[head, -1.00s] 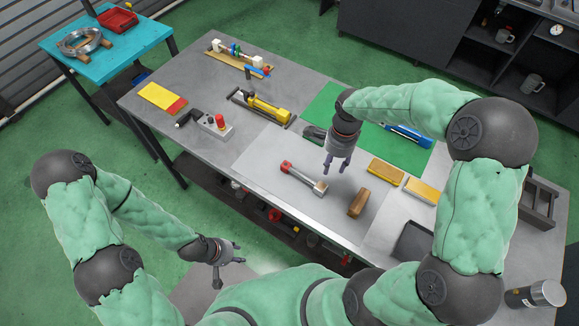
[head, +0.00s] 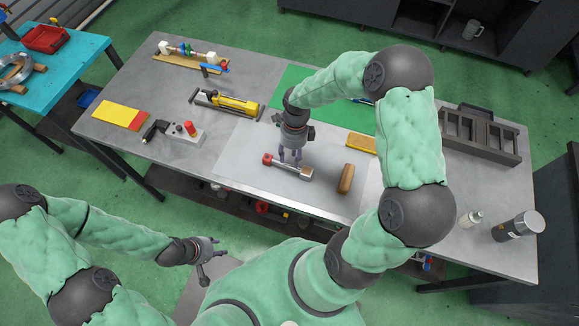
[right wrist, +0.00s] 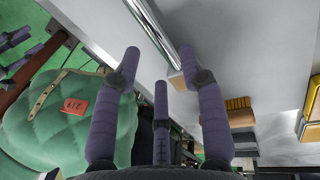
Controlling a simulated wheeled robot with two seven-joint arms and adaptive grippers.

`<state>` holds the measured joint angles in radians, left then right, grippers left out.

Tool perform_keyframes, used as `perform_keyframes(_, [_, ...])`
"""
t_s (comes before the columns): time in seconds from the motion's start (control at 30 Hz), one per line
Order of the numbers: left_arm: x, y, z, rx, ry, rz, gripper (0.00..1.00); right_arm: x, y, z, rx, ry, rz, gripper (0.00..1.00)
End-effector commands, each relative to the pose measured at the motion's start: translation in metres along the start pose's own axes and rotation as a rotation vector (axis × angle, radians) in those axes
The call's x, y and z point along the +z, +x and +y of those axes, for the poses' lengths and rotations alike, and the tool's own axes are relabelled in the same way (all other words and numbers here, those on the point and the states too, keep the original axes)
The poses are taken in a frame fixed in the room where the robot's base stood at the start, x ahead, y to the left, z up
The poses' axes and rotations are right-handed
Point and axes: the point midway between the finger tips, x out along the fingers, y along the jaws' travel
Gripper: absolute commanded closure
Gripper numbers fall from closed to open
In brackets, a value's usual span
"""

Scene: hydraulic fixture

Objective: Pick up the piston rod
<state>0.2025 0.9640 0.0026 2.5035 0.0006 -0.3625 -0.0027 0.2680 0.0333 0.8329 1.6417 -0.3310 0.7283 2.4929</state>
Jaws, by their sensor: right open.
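The piston rod (head: 290,167) lies on the pale grey sheet (head: 238,165) at the front of the table. It has a bright metal shaft, a red end at its left and a brownish block at its right. My right gripper (head: 290,158) points down over the shaft's middle, with open fingers and nothing held. In the right wrist view, the shiny rod (right wrist: 152,28) runs between the open fingertips (right wrist: 160,58); contact cannot be told. My left gripper (head: 216,260) is open and empty, off the table's front edge at lower left.
A yellow cylinder (head: 235,104) and a control box (head: 186,133) stand to the left. A dark rack (head: 480,137) is at the right.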

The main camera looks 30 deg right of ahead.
Motion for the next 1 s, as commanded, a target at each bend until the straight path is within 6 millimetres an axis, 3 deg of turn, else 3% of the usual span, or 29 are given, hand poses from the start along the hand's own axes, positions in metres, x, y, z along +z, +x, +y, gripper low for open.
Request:
perform_keyframes(0.4, [-0.001,0.005,-0.002,0.000,0.000,0.001,0.60,-0.002,0.048,0.001,0.001,-0.001,0.002,0.58])
perform_keyframes(0.7, [-0.001,0.005,-0.002,0.000,0.000,0.001,0.60,-0.001,0.052,0.001,-0.001,-0.001,-0.001,0.58])
perform_keyframes(0.73, [-0.001,0.005,-0.002,0.000,0.000,0.001,0.60,-0.001,0.052,0.001,-0.001,-0.001,-0.001,0.61])
perform_keyframes(0.87, [-0.001,0.005,-0.002,0.000,0.000,0.001,0.60,-0.001,0.052,0.001,-0.001,-0.001,0.000,0.98])
perform_keyframes(1.0, [-0.001,0.005,-0.002,0.000,0.000,0.001,0.60,-0.001,0.052,0.001,-0.001,-0.001,-0.001,1.00])
